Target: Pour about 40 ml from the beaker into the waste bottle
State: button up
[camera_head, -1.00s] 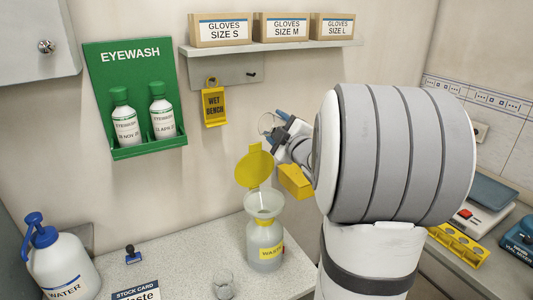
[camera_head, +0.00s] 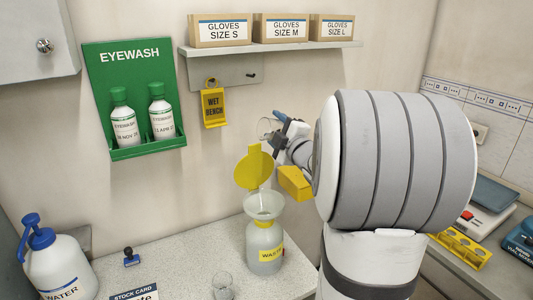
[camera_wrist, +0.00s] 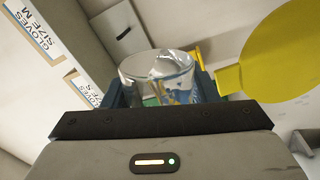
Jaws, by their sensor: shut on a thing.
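My gripper (camera_head: 279,132) is shut on a clear glass beaker (camera_head: 264,128), held high near the wall, above and apart from the waste bottle. In the wrist view the beaker (camera_wrist: 158,66) sits between the blue fingers of my gripper (camera_wrist: 160,92). It looks tilted; I cannot tell how much liquid it holds. The waste bottle (camera_head: 264,238) stands on the bench below with a yellow label and a clear funnel (camera_head: 264,206) in its mouth. Its yellow lid (camera_head: 254,170) stands open behind the funnel, and shows at the right of the wrist view (camera_wrist: 275,55). No stream is visible.
Another small glass vessel (camera_head: 223,286) stands on the bench left of the waste bottle. A WATER wash bottle (camera_head: 60,268) stands far left.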

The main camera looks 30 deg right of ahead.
jog(key=shift+f+n+b, duration=0.2)
jog(key=shift+n+b, duration=0.3)
jog(key=shift+b, duration=0.4)
jog(key=shift+w+d+r, duration=0.1)
jog(key=shift+d, duration=0.15)
jog(key=shift+w+d, duration=0.1)
jog(key=shift+d, duration=0.2)
jog(key=shift+d, duration=0.15)
jog(key=shift+d+n+b, duration=0.2)
jog(key=shift+n+b, duration=0.1)
jog(key=shift+b, duration=0.25)
jog(key=shift+w+d+f+b, duration=0.1)
jog(key=shift+f+b, duration=0.2)
jog(key=shift+b, duration=0.25)
jog(key=shift+a+r+n+y+b, duration=0.15)
jog(key=shift+r+n+y+b, duration=0.15)
jog(key=shift+n+b, duration=0.6)
jog(key=shift+a+r+n+y+b, duration=0.15)
jog(key=shift+r+n+y+b, duration=0.15)
jog(key=shift+n+b, duration=0.55)
